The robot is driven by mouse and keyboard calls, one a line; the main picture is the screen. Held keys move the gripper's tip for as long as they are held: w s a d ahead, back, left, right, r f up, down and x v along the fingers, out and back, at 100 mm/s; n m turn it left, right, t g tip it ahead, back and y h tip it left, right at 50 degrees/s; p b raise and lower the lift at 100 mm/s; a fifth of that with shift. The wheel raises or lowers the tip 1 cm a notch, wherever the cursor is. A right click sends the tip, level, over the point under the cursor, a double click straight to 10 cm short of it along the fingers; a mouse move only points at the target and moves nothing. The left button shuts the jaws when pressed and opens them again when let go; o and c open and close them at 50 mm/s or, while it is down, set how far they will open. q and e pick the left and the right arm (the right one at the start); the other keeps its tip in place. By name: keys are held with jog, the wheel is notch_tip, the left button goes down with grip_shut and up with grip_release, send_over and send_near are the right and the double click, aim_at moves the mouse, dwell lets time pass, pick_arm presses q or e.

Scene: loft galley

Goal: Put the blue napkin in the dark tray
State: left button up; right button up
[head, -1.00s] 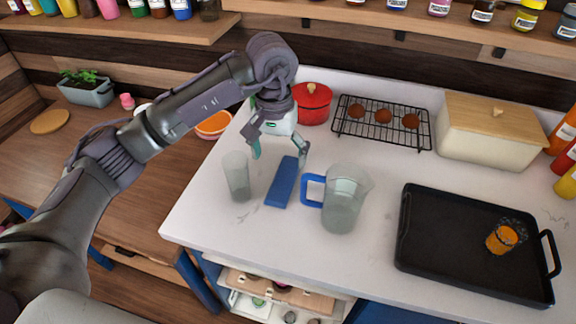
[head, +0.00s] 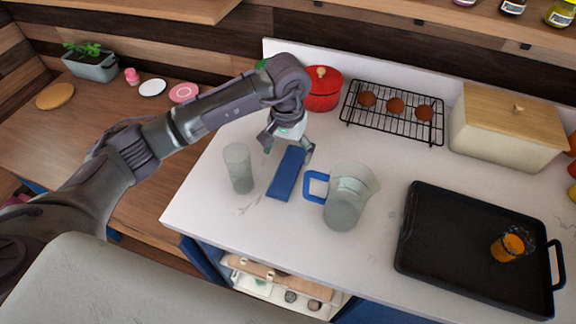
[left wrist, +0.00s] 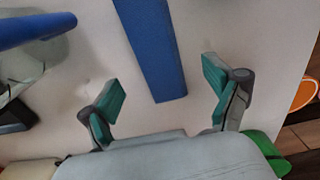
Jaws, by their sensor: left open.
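The blue napkin (head: 287,175) is a folded strip lying on the white counter between a clear glass and a pitcher. It also shows in the left wrist view (left wrist: 155,45), with its near end between and just ahead of the fingertips. My left gripper (head: 289,148) is open over the napkin's far end, its two teal-padded fingers (left wrist: 160,90) apart on either side, with nothing held. My right gripper is not in view.
A clear glass (head: 238,168) stands left of the napkin. A pitcher with a blue handle (head: 347,197) stands close on its right, towards the tray. Behind are a red pot (head: 322,90), a wire rack (head: 392,113) and a cream bin (head: 508,128). The tray's left part is bare.

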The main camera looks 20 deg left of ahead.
aim_at(288, 167)
pick_arm(q)
notch_tip(288, 167, down, 4)
jog(key=p, duration=0.2)
jog(key=shift+s+f+p, duration=0.1)
jog(key=shift+f+p, duration=0.05)
jog(key=shift+p, duration=0.2)
jog(key=shift+f, duration=0.4)
jog(key=c, duration=0.4)
jog(key=shift+r, duration=0.1)
jog(key=c, duration=0.9)
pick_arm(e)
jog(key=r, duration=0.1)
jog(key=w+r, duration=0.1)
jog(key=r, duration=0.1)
